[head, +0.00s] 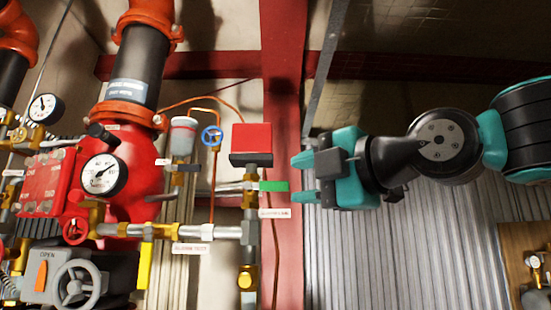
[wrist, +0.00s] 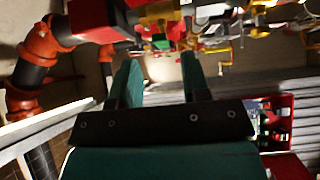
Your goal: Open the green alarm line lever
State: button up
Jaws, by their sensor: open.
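The green alarm line lever (head: 273,186) is a short flat green handle in the head view. It points right from a brass valve on the vertical pipe under a red box. A small white label (head: 274,213) hangs just below it. My gripper (head: 303,178) is open and empty, just right of the lever's free end in the picture. Its teal fingers point left, one above and one below the lever's height. Contact is not visible.
The red box (head: 251,142) sits just above the lever. A blue handwheel (head: 212,136), a pressure gauge (head: 103,175) and a horizontal pipe (head: 190,231) lie to the left. A red post (head: 284,110) stands behind. Corrugated metal (head: 400,250) fills the lower right.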

aim_at(278, 186)
jog(key=p+x, duration=0.4)
jog(key=x, duration=0.2)
jog(key=shift+a, duration=0.1)
jog(key=shift+f, duration=0.1)
grip_shut()
